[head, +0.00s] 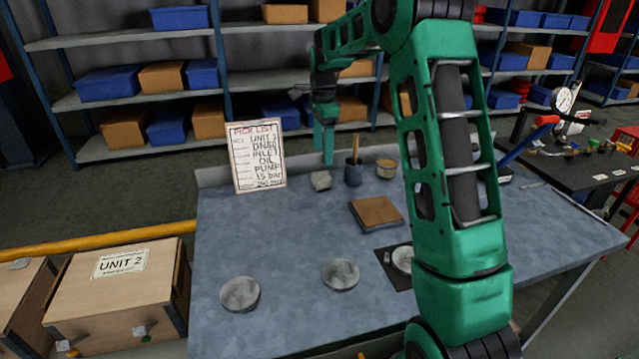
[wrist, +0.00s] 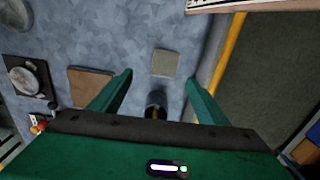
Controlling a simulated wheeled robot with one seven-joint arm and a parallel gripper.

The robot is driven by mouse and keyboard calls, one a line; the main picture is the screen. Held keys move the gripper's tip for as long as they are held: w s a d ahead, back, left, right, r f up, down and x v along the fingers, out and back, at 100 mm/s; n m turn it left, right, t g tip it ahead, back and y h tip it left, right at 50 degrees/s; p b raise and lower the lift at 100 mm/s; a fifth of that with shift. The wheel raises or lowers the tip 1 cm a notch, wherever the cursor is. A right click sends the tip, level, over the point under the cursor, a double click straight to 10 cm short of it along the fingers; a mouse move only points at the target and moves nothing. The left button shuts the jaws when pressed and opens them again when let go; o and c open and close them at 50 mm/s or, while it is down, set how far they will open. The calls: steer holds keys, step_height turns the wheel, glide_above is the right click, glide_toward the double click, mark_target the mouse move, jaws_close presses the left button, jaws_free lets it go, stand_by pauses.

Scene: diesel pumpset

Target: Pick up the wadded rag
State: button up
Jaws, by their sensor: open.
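The wadded rag (head: 320,180) is a small pale grey lump on the blue-grey bench top, near its back edge, right of the pick list board. In the wrist view the rag (wrist: 165,63) shows as a greyish square patch just beyond the fingertips. My gripper (head: 328,158) is above the back of the bench, close to the rag and the dark cup. In the wrist view my gripper (wrist: 158,79) has its two green fingers wide apart, with nothing held between them. The rag looks uncovered and apart from the fingers.
The dark cup (head: 353,174) with a wooden handle in it stands right of the rag; a small tin (head: 386,168) is further right. A brown square pad (head: 376,212) lies in front. The pick list board (head: 256,156) stands left. Two grey discs lie nearer the front.

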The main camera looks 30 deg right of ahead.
mark_target(321, 175)
steer(key=shift+w+a+f, duration=0.1)
steer(key=shift+w+f, duration=0.3)
steer(key=shift+f, duration=0.3)
step_height(321, 175, down, 5)
steer(key=shift+r, duration=0.2)
steer(key=shift+w+d+f, duration=0.1)
steer(key=shift+f, duration=1.2)
steer(key=shift+w+d+f, duration=0.1)
steer(key=shift+f, duration=1.2)
steer(key=shift+c, duration=0.6)
steer(key=c, duration=1.1)
steer(key=shift+r, duration=0.1)
